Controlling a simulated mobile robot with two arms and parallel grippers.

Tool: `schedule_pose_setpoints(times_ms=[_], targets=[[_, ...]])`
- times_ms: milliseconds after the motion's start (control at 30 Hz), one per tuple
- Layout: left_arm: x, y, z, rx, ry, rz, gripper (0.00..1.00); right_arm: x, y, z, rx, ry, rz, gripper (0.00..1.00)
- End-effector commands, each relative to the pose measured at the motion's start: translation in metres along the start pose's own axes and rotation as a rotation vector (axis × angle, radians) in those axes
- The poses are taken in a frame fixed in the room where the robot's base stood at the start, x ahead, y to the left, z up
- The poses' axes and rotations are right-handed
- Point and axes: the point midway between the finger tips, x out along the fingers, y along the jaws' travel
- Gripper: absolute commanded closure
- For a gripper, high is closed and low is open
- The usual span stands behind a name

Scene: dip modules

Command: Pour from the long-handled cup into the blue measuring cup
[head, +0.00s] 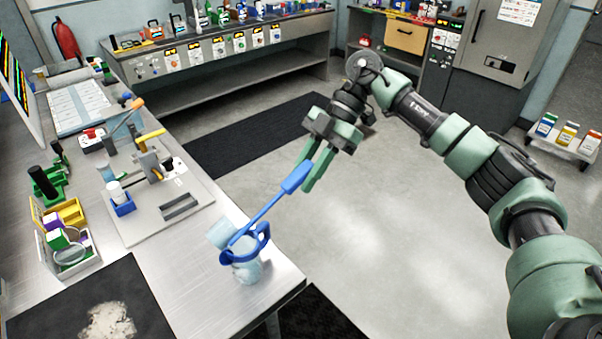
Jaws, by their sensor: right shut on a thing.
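My right gripper (311,179) is shut on the thick blue handle end of the long-handled cup (268,208). The handle slopes down to the left toward the workbench. A pale translucent cup end (219,234) shows tilted at its lower end, over or against the blue measuring cup. The blue measuring cup (246,270) stands near the workbench's right edge, with a pale clear body and a blue rim and handle. The two overlap in this view, so I cannot tell if they touch. No flowing liquid can be made out. My left gripper is not in view.
The workbench (190,290) holds a grey fixture plate (150,225) with tools, a bin of colored parts (68,245) and a dark mat (50,300) with a pale patch. Open floor lies right of the bench. A long shelf unit (220,85) stands at the back.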

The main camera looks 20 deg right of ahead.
Motion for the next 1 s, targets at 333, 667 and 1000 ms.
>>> schedule_pose_setpoints(times_ms=[333,667,1000], targets=[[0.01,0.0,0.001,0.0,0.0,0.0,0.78,0.01,0.0,0.016,0.0,0.069,0.0,1.0],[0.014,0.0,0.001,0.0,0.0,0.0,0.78,0.015,0.0,0.025,0.0,0.113,0.001,1.0],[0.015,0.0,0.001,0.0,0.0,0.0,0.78,0.015,0.0,0.026,-0.001,0.119,0.002,1.0]])
